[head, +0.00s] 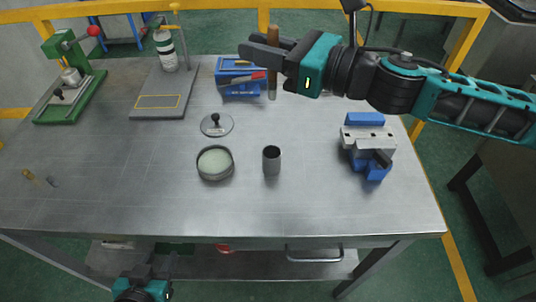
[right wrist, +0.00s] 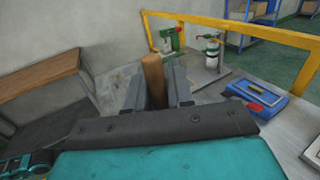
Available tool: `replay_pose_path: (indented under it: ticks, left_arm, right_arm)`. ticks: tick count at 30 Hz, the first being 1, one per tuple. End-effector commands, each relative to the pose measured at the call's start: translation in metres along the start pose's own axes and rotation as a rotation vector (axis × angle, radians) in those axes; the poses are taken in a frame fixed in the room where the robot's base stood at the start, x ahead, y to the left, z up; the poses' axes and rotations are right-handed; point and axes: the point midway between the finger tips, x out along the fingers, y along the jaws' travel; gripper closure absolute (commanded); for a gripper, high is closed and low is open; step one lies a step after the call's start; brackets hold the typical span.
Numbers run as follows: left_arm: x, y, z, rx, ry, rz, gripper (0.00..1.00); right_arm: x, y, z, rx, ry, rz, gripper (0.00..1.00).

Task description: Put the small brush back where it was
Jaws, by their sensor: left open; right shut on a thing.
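My right gripper (head: 268,49) is shut on a brown wooden handle (head: 273,34), which I take to be the small brush; no bristles can be made out. The handle is upright above the back of the table, in front of the blue toolbox (head: 240,90). In the right wrist view the handle (right wrist: 153,78) stands between the two grey fingers. Whether its lower end touches anything is unclear. My left gripper (head: 150,272) is open and empty, low in front of the table.
The metal table (head: 130,190) holds a round dish (head: 215,174), a lid (head: 217,125), a grey cup (head: 272,160) and a blue-grey vise (head: 368,142). A green press (head: 66,90) and a plate stand with a bottle (head: 165,47) are at the back left. The front is clear.

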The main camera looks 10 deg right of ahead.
Motion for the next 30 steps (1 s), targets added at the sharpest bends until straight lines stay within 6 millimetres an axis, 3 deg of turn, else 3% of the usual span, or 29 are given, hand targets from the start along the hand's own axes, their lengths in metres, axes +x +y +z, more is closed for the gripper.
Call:
replay_pose_path:
  ticks: [11, 21, 30]
  left_arm:
    - [0.000, 0.001, 0.001, -0.001, -0.001, 0.001, 0.57]
    - [0.010, 0.001, 0.014, -0.001, -0.001, 0.002, 0.57]
    - [0.013, 0.002, 0.019, -0.001, -0.001, 0.002, 0.57]
  right_arm:
    - [0.000, 0.001, -0.058, 0.009, 0.003, -0.001, 1.00]
    - [0.000, 0.001, -0.137, 0.007, 0.002, -0.002, 1.00]
    - [0.000, 0.000, -0.166, 0.005, 0.002, -0.002, 1.00]
